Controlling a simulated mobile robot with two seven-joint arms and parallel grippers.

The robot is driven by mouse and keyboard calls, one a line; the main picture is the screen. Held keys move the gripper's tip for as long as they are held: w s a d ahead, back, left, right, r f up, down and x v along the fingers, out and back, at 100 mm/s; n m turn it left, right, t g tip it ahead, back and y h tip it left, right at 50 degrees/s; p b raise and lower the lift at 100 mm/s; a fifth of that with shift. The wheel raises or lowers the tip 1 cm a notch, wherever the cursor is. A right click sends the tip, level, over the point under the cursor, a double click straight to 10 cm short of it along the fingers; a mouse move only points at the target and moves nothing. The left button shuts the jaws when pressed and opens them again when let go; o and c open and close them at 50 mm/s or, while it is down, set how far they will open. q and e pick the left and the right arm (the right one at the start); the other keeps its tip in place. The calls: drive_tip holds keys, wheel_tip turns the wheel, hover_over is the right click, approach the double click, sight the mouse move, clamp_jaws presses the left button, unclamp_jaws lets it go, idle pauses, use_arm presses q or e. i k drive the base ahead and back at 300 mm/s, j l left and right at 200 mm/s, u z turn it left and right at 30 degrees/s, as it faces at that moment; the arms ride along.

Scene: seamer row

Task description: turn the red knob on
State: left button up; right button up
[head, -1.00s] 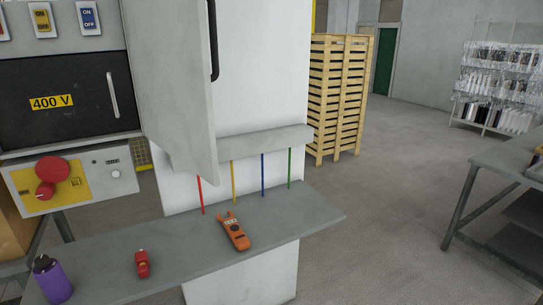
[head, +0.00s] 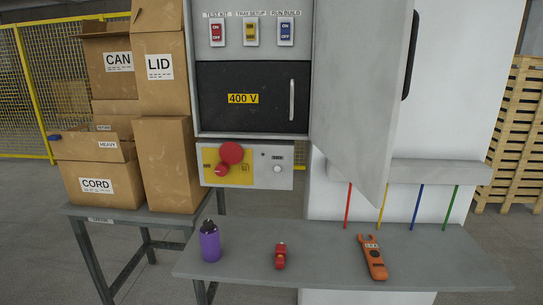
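The red knob (head: 222,170) sits on a yellow plate at the left of a grey control panel (head: 270,178). A larger red round part (head: 232,152) is just above it and partly overlaps it. The panel is below a black door marked 400 V (head: 243,99). The labels beside the knob are too small to read. Neither of my grippers shows in the head view.
A grey shelf (head: 330,240) in front holds a purple bottle (head: 210,243), a small red object (head: 281,256) and an orange clamp tool (head: 372,258). A grey cabinet door (head: 358,95) hangs open at right. Cardboard boxes (head: 165,165) stand on a table at left.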

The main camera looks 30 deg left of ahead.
sight(231, 153)
drive_tip(key=u, duration=1.25)
